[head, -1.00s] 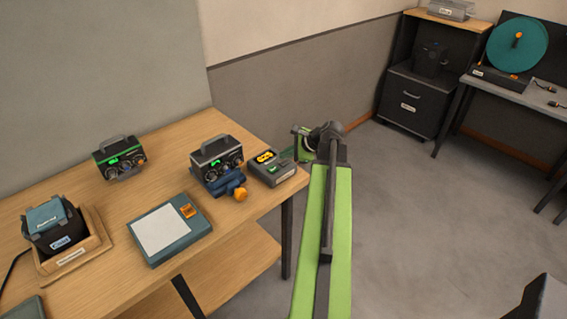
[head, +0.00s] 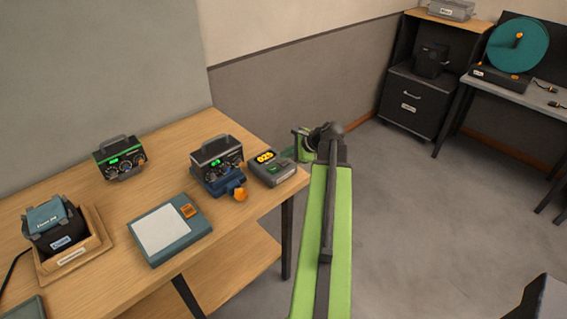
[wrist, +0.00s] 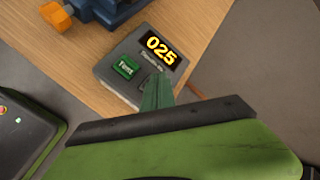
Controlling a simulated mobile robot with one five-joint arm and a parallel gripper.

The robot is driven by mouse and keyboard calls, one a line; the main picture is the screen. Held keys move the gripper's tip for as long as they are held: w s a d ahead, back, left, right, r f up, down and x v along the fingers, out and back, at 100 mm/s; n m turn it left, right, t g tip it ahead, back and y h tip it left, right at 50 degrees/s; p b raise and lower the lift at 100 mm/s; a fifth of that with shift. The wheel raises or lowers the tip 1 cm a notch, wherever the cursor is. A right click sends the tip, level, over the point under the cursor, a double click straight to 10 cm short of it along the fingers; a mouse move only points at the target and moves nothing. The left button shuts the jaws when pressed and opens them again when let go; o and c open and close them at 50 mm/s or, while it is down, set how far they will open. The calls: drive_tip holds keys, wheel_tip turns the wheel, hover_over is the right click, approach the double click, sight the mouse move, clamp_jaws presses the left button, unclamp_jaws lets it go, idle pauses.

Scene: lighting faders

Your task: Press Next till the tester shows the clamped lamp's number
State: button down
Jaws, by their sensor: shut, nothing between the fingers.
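The tester (head: 284,178) is a grey box at the table's right edge. Its yellow display (wrist: 160,48) reads 025 in the wrist view. Its green button (wrist: 126,67) is uncovered, with a small label. The clamped lamp (head: 216,156) is a dark box with a handle and green-lit front, held in a blue clamp (head: 226,186) left of the tester; its number is too small to read. My gripper (wrist: 156,90) is shut and empty, its green fingertips over the tester's near edge, right of the button. I cannot tell whether they touch it.
A second dark lamp (head: 119,158) stands at the back left. A teal pad with a white top (head: 168,229) and a wooden tray (head: 98,247) holding a black case are on the table (head: 122,284). The orange clamp knob (head: 240,194) sticks out near the tester.

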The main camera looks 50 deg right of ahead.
sight(286, 163)
drive_tip(key=shift+f+b, duration=0.4)
drive_tip(key=shift+b, duration=0.05)
drive_tip(key=shift+f+b, duration=0.3)
drive_tip(key=shift+f, duration=0.05)
idle(0.6)
drive_tip(key=shift+r+p, duration=0.75)
wheel_tip(286, 163, up, 5)
drive_tip(key=p, duration=0.5)
drive_tip(key=shift+r, duration=0.15)
